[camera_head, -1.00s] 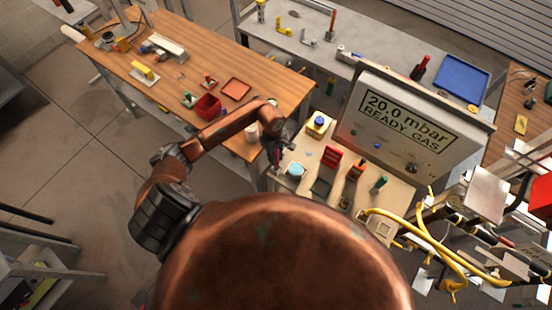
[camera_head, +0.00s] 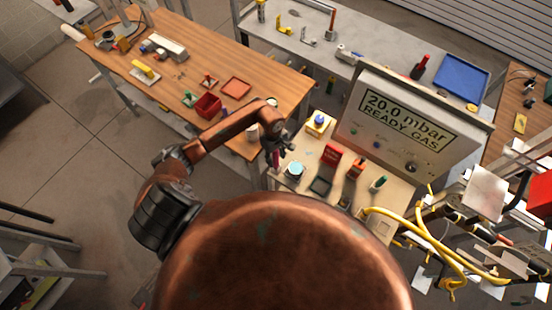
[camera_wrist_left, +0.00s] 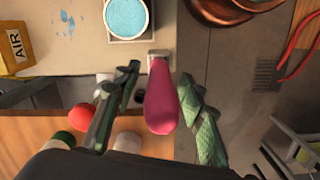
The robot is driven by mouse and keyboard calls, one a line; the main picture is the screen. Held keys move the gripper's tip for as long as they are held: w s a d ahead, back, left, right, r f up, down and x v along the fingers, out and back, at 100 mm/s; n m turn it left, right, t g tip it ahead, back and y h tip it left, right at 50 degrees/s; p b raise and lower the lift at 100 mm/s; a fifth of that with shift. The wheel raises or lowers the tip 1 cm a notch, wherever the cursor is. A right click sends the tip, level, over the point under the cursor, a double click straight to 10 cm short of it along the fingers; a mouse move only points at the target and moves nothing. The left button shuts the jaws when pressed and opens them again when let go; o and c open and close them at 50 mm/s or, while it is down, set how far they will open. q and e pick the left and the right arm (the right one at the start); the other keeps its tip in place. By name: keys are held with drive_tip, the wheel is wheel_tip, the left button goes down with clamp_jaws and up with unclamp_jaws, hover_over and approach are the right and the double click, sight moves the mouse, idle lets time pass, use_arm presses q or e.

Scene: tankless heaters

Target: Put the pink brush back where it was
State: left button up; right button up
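The pink brush (camera_wrist_left: 161,100) is in the left wrist view, its rounded handle end toward the camera and a pale metal part at its far end by the bench edge. It also shows as a small pink patch (camera_head: 275,159) below my left gripper (camera_head: 277,140) in the head view. In the wrist view the two green fingers of my left gripper (camera_wrist_left: 160,78) stand on either side of the handle. A gap shows on the left side; the right finger is very near it. The brush's bristles cannot be made out. My right gripper is not in view.
The small bench (camera_head: 400,196) holds a round blue sponge tin (camera_head: 295,169), red and orange holders (camera_head: 331,155), a yellow box (camera_head: 319,122) and a gas display panel (camera_head: 405,125). Yellow hoses (camera_head: 440,262) lie at right. A wooden table (camera_head: 205,65) stands behind left.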

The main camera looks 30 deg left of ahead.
use_arm(q)
drive_tip(key=r+b, duration=0.1)
drive_tip(key=r, duration=0.5)
drive_tip(key=a+r+b, duration=0.1)
drive_tip(key=r, duration=0.3)
drive_tip(key=shift+w+r+b, duration=0.1)
drive_tip(key=shift+w+b, duration=0.05)
drive_tip(key=shift+b, duration=0.2)
drive_tip(key=shift+r, duration=0.45)
